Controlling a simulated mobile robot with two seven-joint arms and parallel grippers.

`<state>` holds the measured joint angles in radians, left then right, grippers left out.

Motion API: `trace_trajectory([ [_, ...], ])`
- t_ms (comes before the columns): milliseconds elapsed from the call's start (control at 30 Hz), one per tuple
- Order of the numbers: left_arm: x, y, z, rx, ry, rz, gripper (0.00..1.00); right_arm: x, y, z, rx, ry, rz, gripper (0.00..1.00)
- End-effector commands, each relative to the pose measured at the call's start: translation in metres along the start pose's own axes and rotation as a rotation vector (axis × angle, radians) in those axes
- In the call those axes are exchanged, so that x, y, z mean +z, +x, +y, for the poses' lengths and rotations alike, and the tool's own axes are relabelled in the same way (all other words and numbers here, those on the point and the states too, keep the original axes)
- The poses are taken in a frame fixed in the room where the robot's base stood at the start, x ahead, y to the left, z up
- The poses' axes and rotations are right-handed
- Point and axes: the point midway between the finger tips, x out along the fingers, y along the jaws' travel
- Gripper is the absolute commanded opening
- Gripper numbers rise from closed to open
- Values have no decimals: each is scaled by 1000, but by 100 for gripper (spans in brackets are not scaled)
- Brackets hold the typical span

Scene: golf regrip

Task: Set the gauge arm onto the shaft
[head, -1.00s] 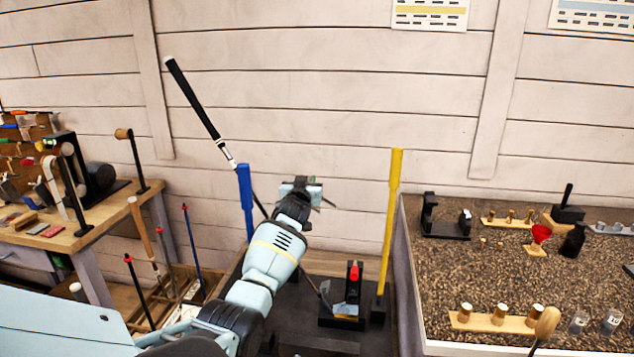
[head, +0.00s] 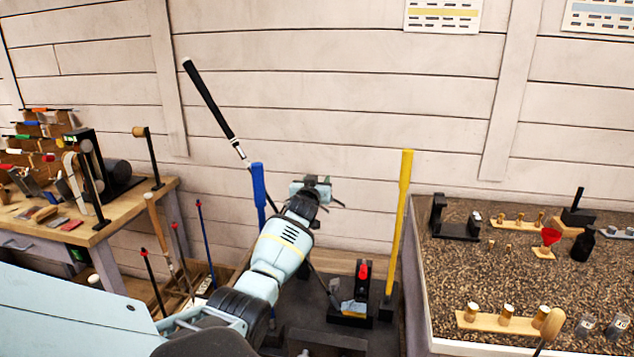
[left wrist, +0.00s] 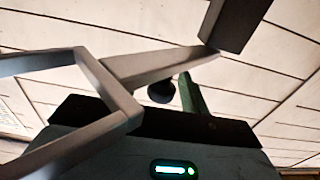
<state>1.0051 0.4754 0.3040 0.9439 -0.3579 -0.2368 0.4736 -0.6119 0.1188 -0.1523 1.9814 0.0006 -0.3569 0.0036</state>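A golf club leans up to the left in the head view, with a black grip (head: 208,97) and a thin steel shaft (head: 243,157). The shaft runs down behind my left arm. The bluish club head (head: 353,308) seems to sit in a black fixture with a red knob (head: 363,270). My left gripper (head: 317,190) is right of the shaft, above the fixture, apparently not touching it. Its wrist view shows angular grey bars (left wrist: 105,95), a dark block (left wrist: 235,22) and a greenish bar (left wrist: 190,95); which is gauge arm is unclear. My right gripper is out of view.
A blue post (head: 258,185) and a yellow post (head: 402,200) stand upright either side of the gripper. A speckled bench (head: 470,275) with small parts is at right. A wooden workbench (head: 110,220) with tools is at left.

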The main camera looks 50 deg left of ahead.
Motion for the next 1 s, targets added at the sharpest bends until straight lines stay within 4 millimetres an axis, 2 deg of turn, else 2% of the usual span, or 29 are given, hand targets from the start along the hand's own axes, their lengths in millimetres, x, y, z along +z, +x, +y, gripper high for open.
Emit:
trace_trajectory([
  [367, 0, -6, 0, 0, 0, -2, 45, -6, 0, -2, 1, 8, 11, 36],
  [700, -2, -45, 1, 1, -3, 1, 45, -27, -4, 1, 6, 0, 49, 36],
  [1000, 0, -73, 0, 0, 0, 0, 45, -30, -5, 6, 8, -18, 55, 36],
])
